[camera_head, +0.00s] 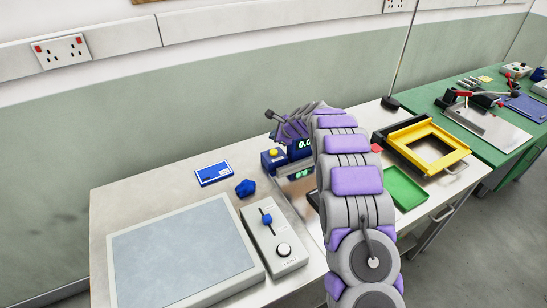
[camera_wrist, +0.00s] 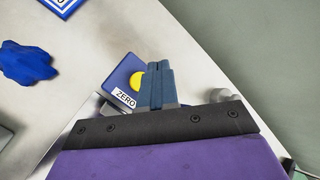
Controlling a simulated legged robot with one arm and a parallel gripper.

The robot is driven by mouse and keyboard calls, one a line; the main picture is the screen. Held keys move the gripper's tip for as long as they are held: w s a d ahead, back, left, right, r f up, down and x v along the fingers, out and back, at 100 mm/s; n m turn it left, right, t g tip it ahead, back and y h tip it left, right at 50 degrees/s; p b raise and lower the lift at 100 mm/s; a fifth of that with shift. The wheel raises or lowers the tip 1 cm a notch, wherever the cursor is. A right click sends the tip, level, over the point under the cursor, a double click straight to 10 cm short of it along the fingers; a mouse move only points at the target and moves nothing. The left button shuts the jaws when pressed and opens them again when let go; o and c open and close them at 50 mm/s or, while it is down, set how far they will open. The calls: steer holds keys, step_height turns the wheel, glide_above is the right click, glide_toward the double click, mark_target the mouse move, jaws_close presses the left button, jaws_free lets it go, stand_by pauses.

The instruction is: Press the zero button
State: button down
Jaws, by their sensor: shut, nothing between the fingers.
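The zero button is a round yellow button (camera_head: 273,152) on top of a small blue box (camera_head: 267,164), left of a display (camera_head: 304,144) that is partly hidden by my arm. The fingers cover the right part of the button in this view. I cannot tell whether they touch it. In the head view my gripper is above the box.
A blue lump (camera_head: 245,188) and a blue card (camera_head: 214,174) lie left of the box. A grey control box with knobs (camera_head: 290,262) and a large flat panel (camera_head: 180,258) stand in front. A yellow frame (camera_head: 446,160) and green tray (camera_head: 404,190) are right of my arm.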

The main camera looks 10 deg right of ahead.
mark_target(275, 152)
step_height(275, 152, down, 3)
steer(key=shift+f+b, duration=0.2)
steer(key=shift+b, duration=0.75)
steer(key=shift+f, duration=0.45)
steer(key=shift+a+f, duration=0.1)
steer(key=shift+f, duration=0.05)
stand_by(0.8)
steer(key=shift+f, duration=0.25)
steer(key=shift+s+f+b, duration=0.1)
steer(key=shift+f+b, duration=0.25)
steer(key=shift+f, duration=0.15)
stand_by(1.0)
steer(key=shift+r, duration=0.1)
steer(key=shift+r+p, duration=0.85)
steer(key=shift+p, duration=0.2)
